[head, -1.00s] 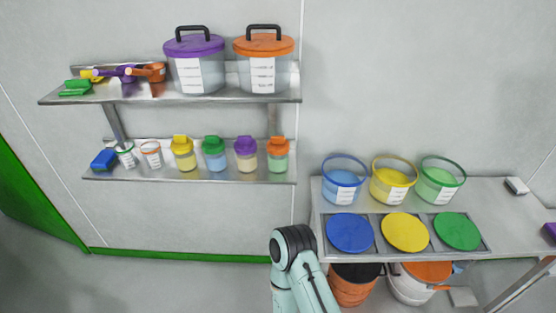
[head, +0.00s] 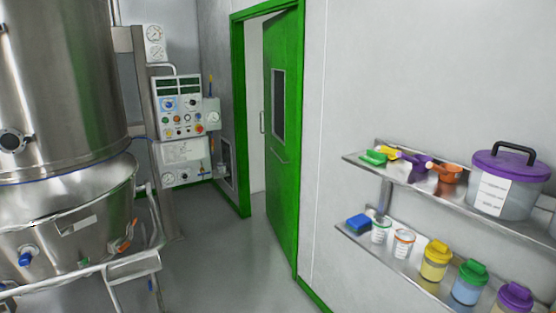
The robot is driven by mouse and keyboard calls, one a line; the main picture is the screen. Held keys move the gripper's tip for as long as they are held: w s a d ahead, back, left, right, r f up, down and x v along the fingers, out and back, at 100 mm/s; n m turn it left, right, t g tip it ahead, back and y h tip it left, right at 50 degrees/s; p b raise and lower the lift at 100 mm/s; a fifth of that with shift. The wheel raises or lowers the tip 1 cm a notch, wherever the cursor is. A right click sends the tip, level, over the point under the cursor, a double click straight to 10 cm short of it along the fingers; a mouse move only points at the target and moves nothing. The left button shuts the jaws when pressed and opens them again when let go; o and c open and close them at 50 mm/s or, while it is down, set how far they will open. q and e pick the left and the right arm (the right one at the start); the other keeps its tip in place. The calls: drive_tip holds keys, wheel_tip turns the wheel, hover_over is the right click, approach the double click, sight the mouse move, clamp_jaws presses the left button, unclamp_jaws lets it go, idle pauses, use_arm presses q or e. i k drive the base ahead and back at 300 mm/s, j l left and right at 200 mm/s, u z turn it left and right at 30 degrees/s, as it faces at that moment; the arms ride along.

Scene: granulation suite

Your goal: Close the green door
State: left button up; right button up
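The green door (head: 285,190) stands ajar in its green frame (head: 239,110), near the middle of the head view. Neither of my grippers is in the view.
A large steel vessel (head: 70,90) on a wheeled-looking frame fills the left. A control panel (head: 180,107) stands behind it. Shelves (head: 450,202) with containers project from the wall at right. Grey floor (head: 215,265) before the door is clear.

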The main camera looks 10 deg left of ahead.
sight(280, 32)
drive_tip(key=i+j+u, duration=0.35)
drive_tip(key=i, duration=0.5)
drive_tip(key=i+j+u, duration=0.1)
drive_tip(key=i+u, duration=0.25)
drive_tip(key=i, duration=0.55)
drive_tip(key=i+u, duration=0.15)
drive_tip(key=i, duration=0.65)
drive_tip(key=i+l+u, duration=0.15)
drive_tip(key=i, duration=0.65)
drive_tip(key=i+l, duration=0.1)
drive_tip(key=i, duration=0.4)
drive_tip(key=i+l, duration=0.1)
drive_tip(key=i, duration=0.45)
drive_tip(key=i+l+u, duration=0.1)
drive_tip(key=i, duration=0.4)
